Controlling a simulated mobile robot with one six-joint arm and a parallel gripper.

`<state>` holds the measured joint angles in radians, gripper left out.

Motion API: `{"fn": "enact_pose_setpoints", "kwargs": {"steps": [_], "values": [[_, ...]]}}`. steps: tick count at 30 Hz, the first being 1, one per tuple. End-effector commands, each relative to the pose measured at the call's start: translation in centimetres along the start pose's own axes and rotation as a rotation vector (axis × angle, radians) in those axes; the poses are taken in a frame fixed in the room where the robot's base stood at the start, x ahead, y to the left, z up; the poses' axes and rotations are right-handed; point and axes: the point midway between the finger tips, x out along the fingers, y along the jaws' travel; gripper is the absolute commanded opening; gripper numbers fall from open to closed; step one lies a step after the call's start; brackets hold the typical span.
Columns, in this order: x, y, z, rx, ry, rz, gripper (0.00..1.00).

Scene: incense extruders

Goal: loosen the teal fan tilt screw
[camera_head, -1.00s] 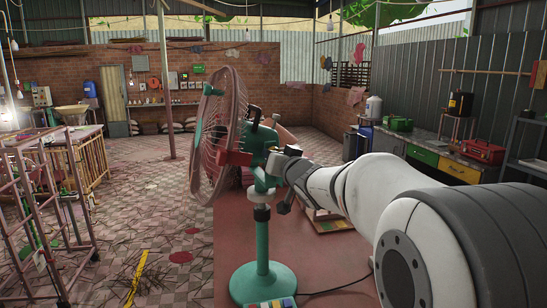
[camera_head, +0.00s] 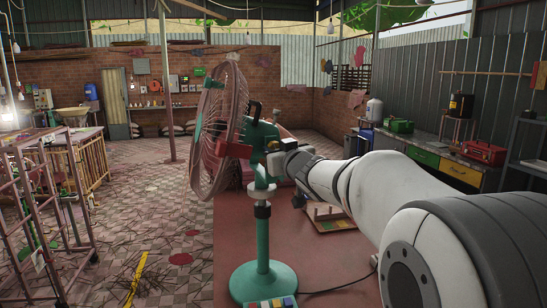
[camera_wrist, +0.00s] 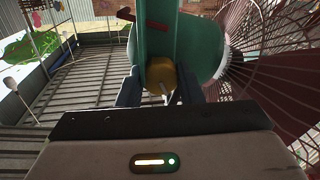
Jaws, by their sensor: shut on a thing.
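The teal pedestal fan (camera_head: 262,235) stands upright on the reddish surface, with its pinkish-red cage (camera_head: 212,125) facing left. In the wrist view its teal housing (camera_wrist: 170,35) fills the top centre. A yellow-brown screw knob (camera_wrist: 162,74) with a thin pale bar sits under the housing. My gripper (camera_wrist: 160,90) is shut on this knob, one dark finger on each side. In the head view my gripper (camera_head: 276,158) reaches the fan's neck from the right, and its fingers largely hide the knob.
Coloured buttons (camera_head: 270,302) sit at the fan's foot. A wooden board (camera_head: 330,217) lies behind on the reddish surface. A pink metal rack (camera_head: 35,210) stands at the left.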

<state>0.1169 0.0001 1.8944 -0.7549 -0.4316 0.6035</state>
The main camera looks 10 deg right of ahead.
Motion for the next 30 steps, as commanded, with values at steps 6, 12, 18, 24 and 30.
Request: {"fn": "enact_pose_setpoints", "kwargs": {"steps": [6,12,18,24,30], "values": [[-0.02,0.03,0.22,-0.205,0.002,0.001,0.10],[-0.03,0.07,0.19,-0.396,0.001,0.001,0.10],[-0.03,0.09,0.13,-0.585,0.002,0.002,0.10],[-0.03,0.12,0.14,-0.776,0.000,0.002,0.10],[-0.03,0.13,0.10,-0.957,0.001,0.002,0.10]]}}
